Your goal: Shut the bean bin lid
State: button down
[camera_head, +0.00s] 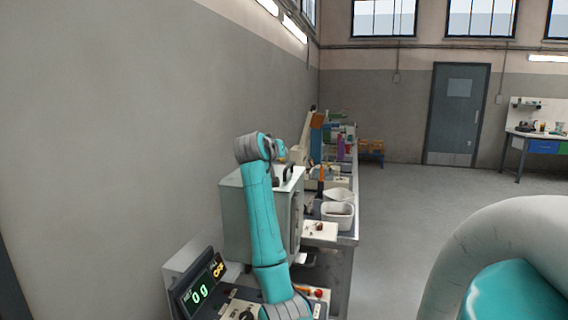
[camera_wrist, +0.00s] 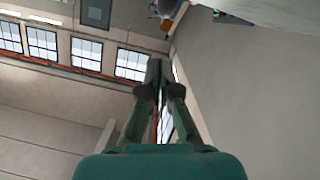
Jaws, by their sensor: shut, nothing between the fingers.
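My gripper shows in the wrist view (camera_wrist: 155,72) with its two fingers together and nothing between them. In the head view my teal arm rises in front of a pale grey box-shaped machine (camera_head: 233,208), and the wrist end is near the box's top; the fingers are hard to make out there. A dark handle-like part (camera_head: 288,173) stands on the box's top. I cannot tell for sure which part is the bean bin or its lid, or whether the lid is open. My arm hides much of the box's front.
A display reading 0 g (camera_head: 199,293) stands at the front left. White tubs (camera_head: 338,222) and small items line the bench along the left wall. Open floor (camera_head: 405,205) lies to the right, before a grey door (camera_head: 455,115). A workbench (camera_head: 540,137) stands far right.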

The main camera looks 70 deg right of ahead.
jog(key=v, duration=1)
jog(key=shift+s, duration=0.15)
jog(key=shift+a+r, duration=0.1)
